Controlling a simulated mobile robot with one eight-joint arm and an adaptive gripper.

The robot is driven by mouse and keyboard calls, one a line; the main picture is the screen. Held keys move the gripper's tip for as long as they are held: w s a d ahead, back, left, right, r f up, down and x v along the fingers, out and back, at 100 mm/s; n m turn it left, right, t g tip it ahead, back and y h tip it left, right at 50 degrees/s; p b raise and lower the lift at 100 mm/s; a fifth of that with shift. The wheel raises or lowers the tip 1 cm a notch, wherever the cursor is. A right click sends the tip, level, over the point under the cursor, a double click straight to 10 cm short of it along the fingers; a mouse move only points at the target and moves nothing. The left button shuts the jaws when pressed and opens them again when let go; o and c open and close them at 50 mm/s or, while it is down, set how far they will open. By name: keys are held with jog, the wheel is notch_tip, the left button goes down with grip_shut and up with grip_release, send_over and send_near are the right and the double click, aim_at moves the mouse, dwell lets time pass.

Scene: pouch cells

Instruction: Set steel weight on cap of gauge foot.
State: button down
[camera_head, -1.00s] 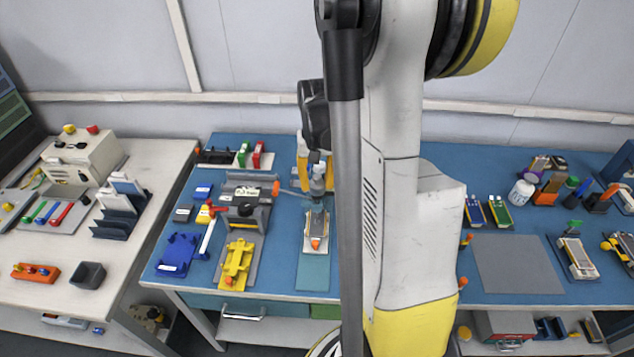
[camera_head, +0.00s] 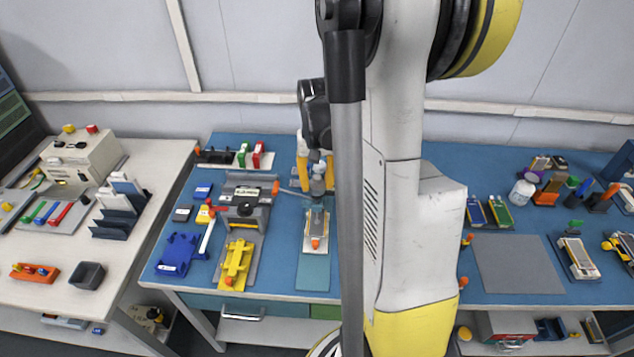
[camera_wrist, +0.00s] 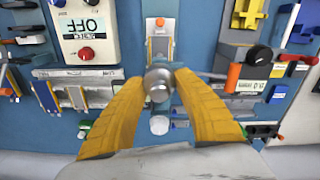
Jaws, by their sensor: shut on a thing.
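The steel weight (camera_wrist: 158,84) is a shiny grey cylinder between the yellow fingers of my gripper (camera_wrist: 160,78) in the wrist view. My gripper (camera_head: 316,168) is shut on it. In the head view the steel weight (camera_head: 317,184) is small and hangs over the thickness gauge station.
A grey mat (camera_head: 518,264) to the right is bare.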

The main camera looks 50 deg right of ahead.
aim_at(317, 175)
jog(key=shift+f+b, duration=0.55)
jog(key=shift+f, duration=0.15)
jog(key=c, duration=0.9)
grip_release()
jog(key=shift+r, duration=0.1)
notch_tip(317, 175, up, 12)
